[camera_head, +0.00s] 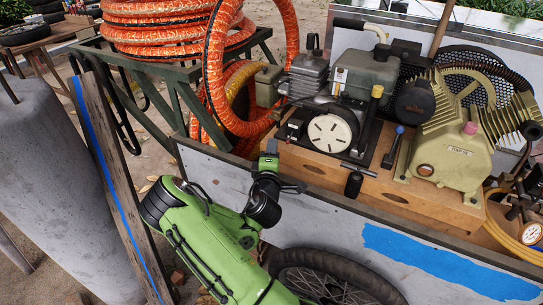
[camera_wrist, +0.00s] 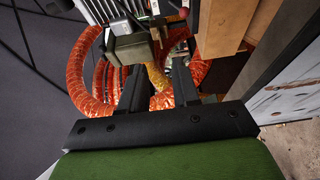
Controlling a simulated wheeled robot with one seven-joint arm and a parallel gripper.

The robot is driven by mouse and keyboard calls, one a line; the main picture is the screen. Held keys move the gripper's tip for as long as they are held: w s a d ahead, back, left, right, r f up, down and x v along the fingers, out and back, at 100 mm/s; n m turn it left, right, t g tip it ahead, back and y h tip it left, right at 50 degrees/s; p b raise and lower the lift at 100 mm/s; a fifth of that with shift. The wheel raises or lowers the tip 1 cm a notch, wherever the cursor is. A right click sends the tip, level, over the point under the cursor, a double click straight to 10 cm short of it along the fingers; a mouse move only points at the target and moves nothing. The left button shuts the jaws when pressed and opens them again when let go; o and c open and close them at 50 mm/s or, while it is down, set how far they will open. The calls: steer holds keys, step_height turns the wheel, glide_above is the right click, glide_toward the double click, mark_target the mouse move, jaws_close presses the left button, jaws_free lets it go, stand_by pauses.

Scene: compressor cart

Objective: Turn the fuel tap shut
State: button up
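The engine (camera_head: 365,75) stands on a wooden base (camera_head: 375,185) on the cart, with a round white-faced recoil cover (camera_head: 330,133) at its front. I cannot tell for sure which small fitting is the fuel tap. A lever with a blue tip (camera_head: 398,131) stands right of the white cover, and a yellow-capped part (camera_head: 377,91) is above it. My gripper (camera_head: 281,172) is at the cart's near wall, left of and below the engine. In the wrist view my gripper (camera_wrist: 158,82) has its two black fingers apart with nothing between them; a grey box (camera_wrist: 131,47) is beyond them.
Orange hose coils (camera_head: 178,30) hang on a green metal frame (camera_head: 178,75) at the left. The cart's grey side wall (camera_head: 330,225) rises close to my arm. A ribbed compressor (camera_head: 450,150) and a gauge (camera_head: 530,233) are at the right. A black wheel (camera_head: 335,285) is below.

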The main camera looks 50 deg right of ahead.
steer(key=shift+v, duration=1.15)
